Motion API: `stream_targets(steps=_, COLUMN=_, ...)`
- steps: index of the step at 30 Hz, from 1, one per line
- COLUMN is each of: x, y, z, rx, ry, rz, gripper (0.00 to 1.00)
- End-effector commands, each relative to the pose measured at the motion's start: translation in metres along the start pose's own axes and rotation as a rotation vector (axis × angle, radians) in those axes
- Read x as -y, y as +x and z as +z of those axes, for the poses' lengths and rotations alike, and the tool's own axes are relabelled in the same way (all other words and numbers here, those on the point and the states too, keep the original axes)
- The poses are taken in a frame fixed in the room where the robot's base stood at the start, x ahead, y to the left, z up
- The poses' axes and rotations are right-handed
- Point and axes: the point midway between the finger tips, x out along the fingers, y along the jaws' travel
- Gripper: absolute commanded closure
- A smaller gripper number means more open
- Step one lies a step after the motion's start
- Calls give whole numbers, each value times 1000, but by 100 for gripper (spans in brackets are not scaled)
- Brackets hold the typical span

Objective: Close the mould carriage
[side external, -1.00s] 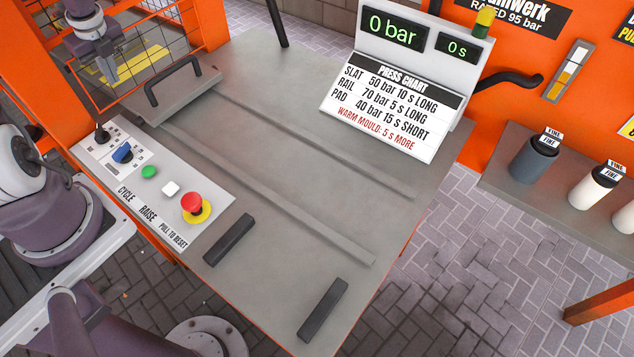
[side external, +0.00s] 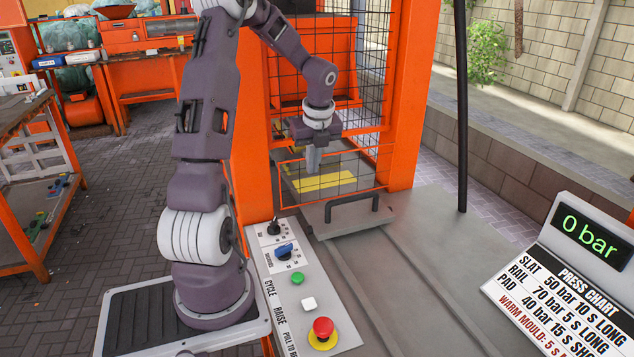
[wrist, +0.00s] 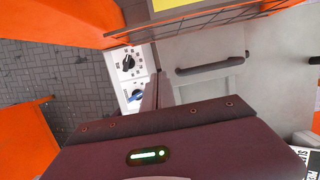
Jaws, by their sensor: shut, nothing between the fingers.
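The mould carriage (side external: 345,224) is a flat grey plate at the press mouth, with a black bar handle (side external: 350,206) on its front. In the wrist view the handle (wrist: 212,65) lies up and right of the fingers, with the grey carriage plate (wrist: 205,88) below it. My gripper (side external: 313,168) points down near the mesh guard, left of and farther back than the handle. Its fingers (wrist: 157,88) are shut and empty, apart from the handle. Whether the fingers are in front of or behind the guard mesh is hard to tell.
The low mesh guard (side external: 335,178) crosses the press opening, before a yellow-marked plate (side external: 325,182). A control panel (side external: 297,285) with knobs and buttons lies left of the rails. The table along the rails (side external: 400,260) is clear. The pressure display (side external: 583,237) reads 0 bar.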

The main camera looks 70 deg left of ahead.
Motion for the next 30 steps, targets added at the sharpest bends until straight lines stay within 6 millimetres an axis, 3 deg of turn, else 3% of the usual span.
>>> stream_targets(steps=9, x=58, y=-6, z=-18, rx=118, ry=8, rz=3, gripper=100)
stream_targets(steps=13, x=64, y=-1, z=-17, rx=136, ry=1, rz=2, gripper=100)
stream_targets(steps=27, x=63, y=95, z=-5, rx=133, ry=2, rz=3, gripper=100)
stream_targets(steps=30, x=63, y=98, z=14, rx=135, ry=-3, rz=0, gripper=100)
